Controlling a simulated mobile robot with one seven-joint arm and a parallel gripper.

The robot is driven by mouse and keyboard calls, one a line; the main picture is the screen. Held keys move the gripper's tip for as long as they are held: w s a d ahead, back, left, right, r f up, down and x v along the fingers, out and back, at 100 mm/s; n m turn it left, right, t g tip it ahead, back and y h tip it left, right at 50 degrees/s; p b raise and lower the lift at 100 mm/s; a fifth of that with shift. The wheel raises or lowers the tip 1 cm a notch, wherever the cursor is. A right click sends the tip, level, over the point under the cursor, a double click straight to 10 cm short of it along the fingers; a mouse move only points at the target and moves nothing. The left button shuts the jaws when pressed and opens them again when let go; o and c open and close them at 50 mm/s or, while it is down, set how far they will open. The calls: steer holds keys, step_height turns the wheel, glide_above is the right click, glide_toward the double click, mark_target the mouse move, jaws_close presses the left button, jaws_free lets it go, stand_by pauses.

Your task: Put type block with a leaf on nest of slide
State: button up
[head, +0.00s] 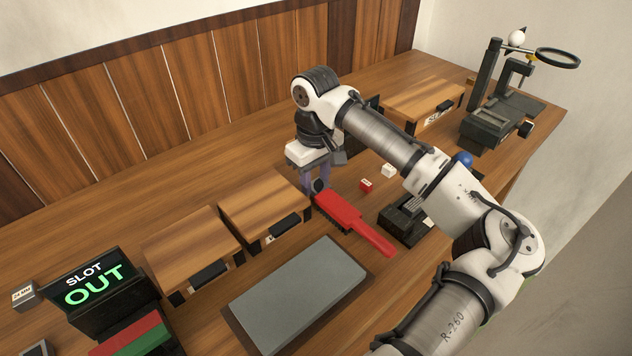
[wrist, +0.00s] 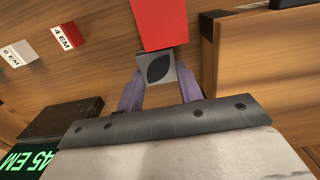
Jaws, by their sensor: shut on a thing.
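My gripper (head: 316,178) is shut on a grey block with a dark leaf on its face; the block (wrist: 160,72) sits between the purple fingers in the wrist view. In the head view the block (head: 318,186) shows small and dark at the fingertips, close to the bristle end of a red brush (head: 345,215). I cannot tell whether it touches the table. A black device (head: 402,222), partly hidden by my arm, stands right of the brush. A larger black device (head: 490,125) stands at the far right. I cannot tell which one holds the slide's nest.
Small red (head: 366,185) and white (head: 388,170) labelled blocks lie right of my gripper. Wooden boxes (head: 265,200) stand at left. A grey slab (head: 300,295) lies in front. A screen (head: 90,285) reads "SLOT OUT". A wooden box (head: 420,98) stands behind my arm.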

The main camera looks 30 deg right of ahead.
mark_target(314, 182)
step_height(314, 182, up, 19)
stand_by(0.4)
steer(key=shift+a, duration=0.15)
